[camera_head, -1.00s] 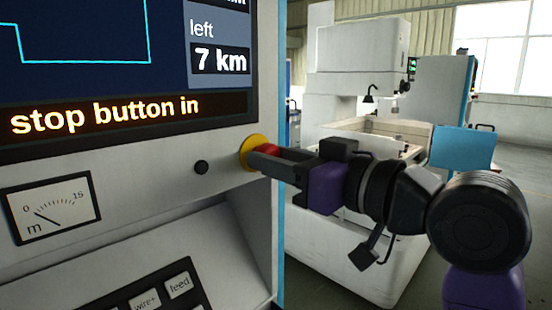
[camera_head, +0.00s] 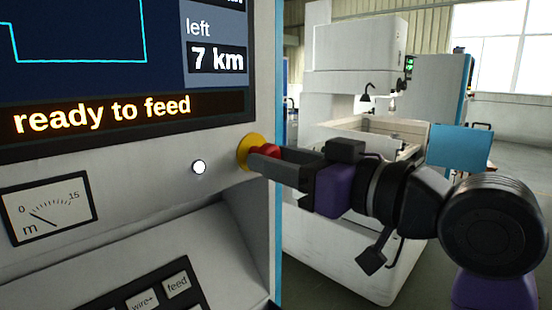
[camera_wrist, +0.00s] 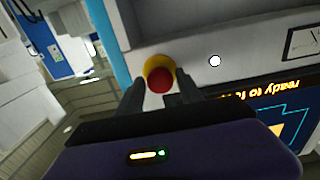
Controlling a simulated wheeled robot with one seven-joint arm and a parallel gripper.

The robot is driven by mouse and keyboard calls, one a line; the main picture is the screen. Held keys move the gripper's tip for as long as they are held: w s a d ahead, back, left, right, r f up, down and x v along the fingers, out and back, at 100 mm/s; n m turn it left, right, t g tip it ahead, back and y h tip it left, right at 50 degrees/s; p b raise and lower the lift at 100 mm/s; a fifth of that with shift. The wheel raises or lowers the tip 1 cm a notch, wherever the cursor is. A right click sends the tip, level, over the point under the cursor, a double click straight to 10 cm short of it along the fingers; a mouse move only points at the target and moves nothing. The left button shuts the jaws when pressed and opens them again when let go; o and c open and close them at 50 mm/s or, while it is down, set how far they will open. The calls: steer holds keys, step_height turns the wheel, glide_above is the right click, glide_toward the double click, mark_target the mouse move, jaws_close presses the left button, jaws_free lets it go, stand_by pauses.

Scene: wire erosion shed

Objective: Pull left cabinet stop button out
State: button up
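The stop button is a red knob (camera_head: 265,152) on a yellow collar (camera_head: 247,153), at the right edge of the left cabinet's front. My gripper (camera_head: 268,160) is at the button, one finger on each side of it. In the wrist view the red knob (camera_wrist: 160,80) lies between the two fingertips (camera_wrist: 159,84). The fingers look a little wider apart than the knob, so the gripper appears open around it. The near finger hides part of the knob in the head view. The cabinet's screen strip (camera_head: 105,112) reads "ready to feed".
A white lit lamp (camera_head: 198,167) sits left of the button. A meter (camera_head: 47,208) and a key panel with a "feed" key (camera_head: 177,286) are lower on the cabinet. Another white machine (camera_head: 355,60) stands behind my arm. Open floor shows at the right.

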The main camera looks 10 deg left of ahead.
steer(key=shift+o, duration=0.9)
steer(key=b+v, duration=0.1)
steer(key=v, duration=0.7)
steer(key=shift+b, duration=0.3)
